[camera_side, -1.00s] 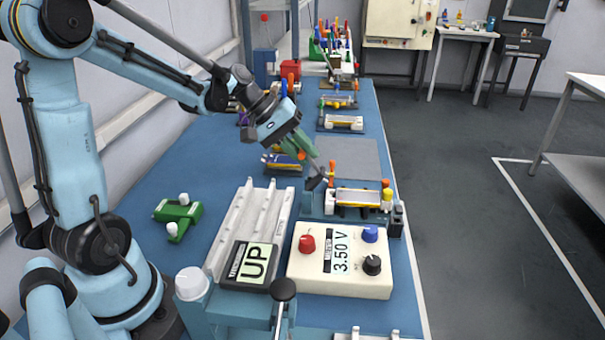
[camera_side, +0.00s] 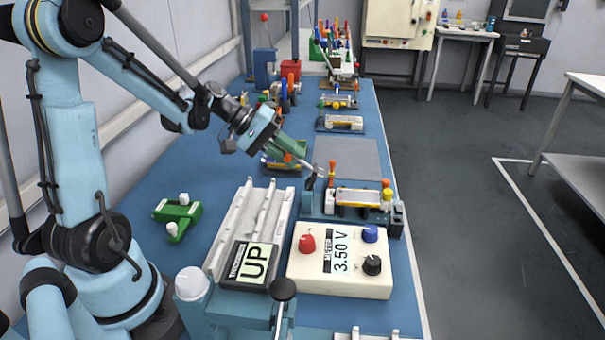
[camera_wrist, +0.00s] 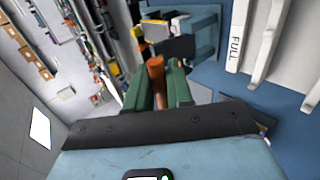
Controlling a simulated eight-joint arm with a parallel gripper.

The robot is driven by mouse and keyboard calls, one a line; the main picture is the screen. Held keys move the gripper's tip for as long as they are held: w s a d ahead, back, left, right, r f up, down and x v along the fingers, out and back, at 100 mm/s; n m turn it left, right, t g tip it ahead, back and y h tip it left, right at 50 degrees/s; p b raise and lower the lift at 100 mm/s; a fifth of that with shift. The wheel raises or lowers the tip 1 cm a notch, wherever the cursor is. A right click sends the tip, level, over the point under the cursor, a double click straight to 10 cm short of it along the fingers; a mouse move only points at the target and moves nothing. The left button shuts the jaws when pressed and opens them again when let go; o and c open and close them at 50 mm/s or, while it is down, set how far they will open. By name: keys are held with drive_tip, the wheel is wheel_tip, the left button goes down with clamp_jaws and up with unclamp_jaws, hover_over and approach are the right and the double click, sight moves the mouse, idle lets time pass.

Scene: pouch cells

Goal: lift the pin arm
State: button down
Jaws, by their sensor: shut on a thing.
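My gripper (camera_side: 297,154) slants down to the right over the left side of the cell fixture (camera_side: 310,203). Its green fingers are shut on the orange-brown handle of the pin arm, which shows between them in the wrist view (camera_wrist: 157,82). A grey part of the pin arm (camera_side: 309,165) slants from the fingers to a dark end by the fixture's left edge. In the wrist view a dark block lies just past the handle. A pouch cell (camera_side: 357,196) with a silver face and yellow edges lies in the fixture. The fingers hide much of the handle.
A white rail tray (camera_side: 250,222) lies left of the fixture. A flat grey mat (camera_side: 346,158) is behind.

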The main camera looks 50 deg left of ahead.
drive_tip(key=shift+s+a+f, duration=0.1)
drive_tip(key=shift+a, duration=0.05)
drive_tip(key=c, duration=1.1)
unclamp_jaws()
drive_tip(key=v, duration=1.2)
drive_tip(key=d+f+m+y, duration=0.1)
drive_tip(key=d+m+y, duration=0.1)
drive_tip(key=d, duration=0.3)
drive_tip(key=s+d+f+m+y, duration=0.1)
drive_tip(key=d+f+m+y, duration=0.1)
drive_tip(key=d, duration=0.4)
drive_tip(key=s+d+f+m+y, duration=0.1)
drive_tip(key=d+m+y, duration=0.2)
drive_tip(key=d+m, duration=0.2)
drive_tip(key=shift+s+d+f, duration=0.15)
drive_tip(key=shift+s+f, duration=0.05)
drive_tip(key=shift+f, duration=0.15)
